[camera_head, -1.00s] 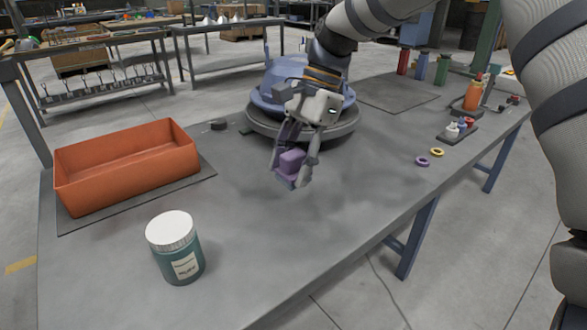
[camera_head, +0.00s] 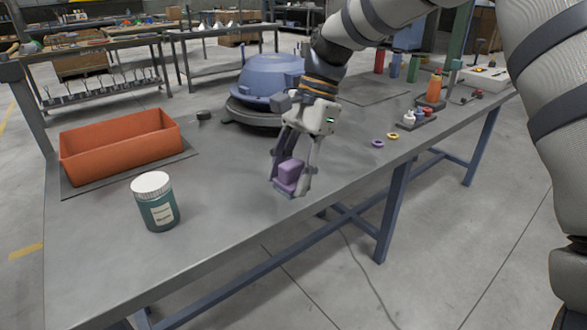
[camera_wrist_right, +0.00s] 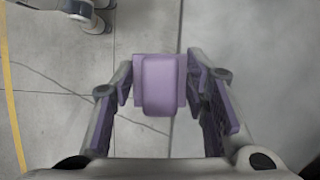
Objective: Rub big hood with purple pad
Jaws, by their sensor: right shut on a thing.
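The big hood (camera_head: 268,75) is a blue dome on a dark grey round base, at the back middle of the table in the head view. My right gripper (camera_head: 290,186) is shut on the purple pad (camera_head: 288,170), held near the table's front edge, apart from the hood and in front of it. In the right wrist view the pad (camera_wrist_right: 160,84) sits between the two fingers (camera_wrist_right: 160,92). My right wrist and forearm cover the hood's right side. My left gripper is not in view.
An orange bin (camera_head: 120,148) on a dark mat and a teal jar with a white lid (camera_head: 157,208) stand on the left. Purple (camera_head: 377,143) and yellow (camera_head: 392,136) rings lie to the right. Small bottles (camera_head: 417,118) stand beyond them. The middle of the table is clear.

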